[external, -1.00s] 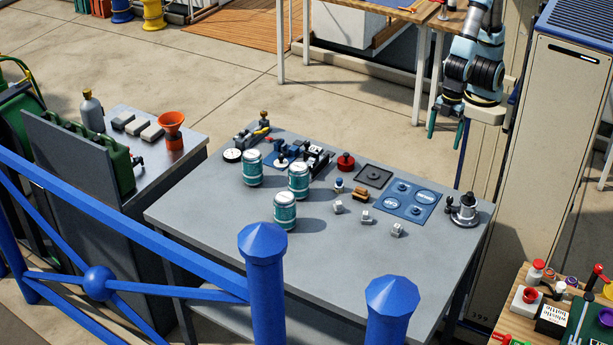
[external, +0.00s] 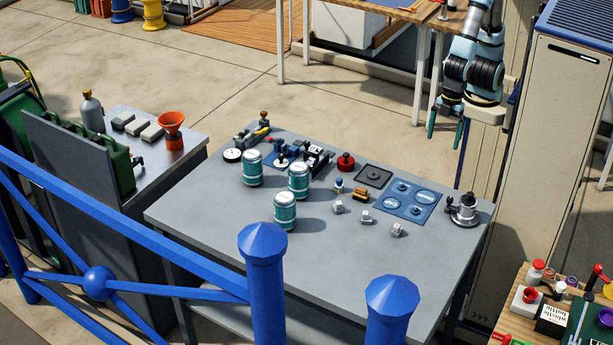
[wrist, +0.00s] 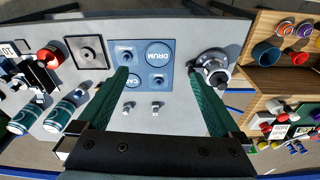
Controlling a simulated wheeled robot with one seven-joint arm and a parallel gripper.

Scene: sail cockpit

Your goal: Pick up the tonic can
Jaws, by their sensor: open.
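Three alike teal cans with silver tops stand upright on the grey table (external: 330,265): a left can (external: 252,168), a middle can (external: 299,180) and a front can (external: 285,211). I cannot read which is the tonic can. In the wrist view two teal cans show at the lower left, one at the edge (wrist: 25,117) and one nearer the middle (wrist: 62,110). My gripper (external: 446,135) is open and empty, beyond the table's far right edge and well apart from the cans. Its green fingers (wrist: 163,85) spread over the table's right part in the wrist view.
A blue panel (external: 408,200) with round marks, a silver winch-like fitting (external: 464,210), a red knob (external: 346,161) and small grey blocks (external: 366,217) lie right of the cans. A blue railing (external: 150,240) crosses in front. The table's front is clear.

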